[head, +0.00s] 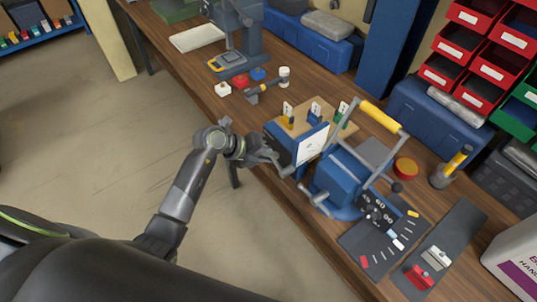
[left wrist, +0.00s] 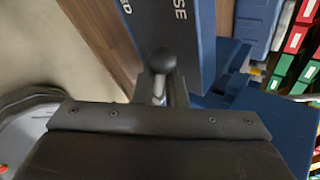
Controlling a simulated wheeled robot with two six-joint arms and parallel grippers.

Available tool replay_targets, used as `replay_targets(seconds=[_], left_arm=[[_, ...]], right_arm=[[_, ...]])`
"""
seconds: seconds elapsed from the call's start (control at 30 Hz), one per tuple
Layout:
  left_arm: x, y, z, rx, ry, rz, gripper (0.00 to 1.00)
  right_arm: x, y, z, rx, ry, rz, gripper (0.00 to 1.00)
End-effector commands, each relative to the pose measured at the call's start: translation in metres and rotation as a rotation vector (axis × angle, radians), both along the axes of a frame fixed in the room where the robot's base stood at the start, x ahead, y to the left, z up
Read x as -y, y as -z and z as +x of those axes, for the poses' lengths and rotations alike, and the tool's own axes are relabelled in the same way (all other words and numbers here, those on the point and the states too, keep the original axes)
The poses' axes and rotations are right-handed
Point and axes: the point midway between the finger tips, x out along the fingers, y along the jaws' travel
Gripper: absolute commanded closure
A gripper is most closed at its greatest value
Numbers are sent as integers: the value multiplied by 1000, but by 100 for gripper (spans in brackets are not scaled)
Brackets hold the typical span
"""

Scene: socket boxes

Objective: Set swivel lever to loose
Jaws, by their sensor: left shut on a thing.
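A blue vise-like fixture (head: 335,180) with a yellow-gripped handle (head: 380,117) stands on the bench. A blue block with a white panel (head: 312,145) stands to its left. My left gripper (head: 275,160) is at the near left side of this block. In the left wrist view, my left gripper (left wrist: 160,92) is shut on a short lever with a dark ball knob (left wrist: 162,60). The knob shows beyond the fingers, beside a blue face with white lettering (left wrist: 180,18), only partly readable. The lever's pivot is hidden. My right gripper is out of view.
A dark mat (head: 365,248) with coloured tags lies right of the fixture, near the front edge. A hammer (head: 270,87) and small coloured blocks lie farther back. Red bins (head: 465,40), blue cases and a yellow-and-grey tool (head: 450,168) line the rear. Floor is open at left.

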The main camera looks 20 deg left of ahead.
Motion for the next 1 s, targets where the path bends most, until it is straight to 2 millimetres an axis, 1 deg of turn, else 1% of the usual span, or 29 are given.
replay_targets(seconds=[0.03, 0.27, 0.3, 0.43, 0.47, 0.77, 0.87, 1.0], left_arm=[[-1, -6, 5, 22, -2, 7, 100], [-1, -7, 5, 24, -2, 6, 100], [-1, -7, 5, 24, -2, 6, 86], [-1, -7, 5, 23, -3, 6, 69], [-1, -6, 5, 21, -3, 6, 67], [-2, -4, 2, 13, -2, 3, 67], [-7, -7, -1, 12, -2, 5, 67], [-20, -20, -11, 13, -2, 7, 67]], right_arm=[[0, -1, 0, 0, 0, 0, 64], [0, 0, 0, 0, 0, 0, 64], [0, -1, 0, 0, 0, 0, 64], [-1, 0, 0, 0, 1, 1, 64], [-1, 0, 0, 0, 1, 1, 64], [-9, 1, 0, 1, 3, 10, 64], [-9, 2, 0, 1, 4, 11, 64], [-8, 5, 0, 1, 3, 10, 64]])
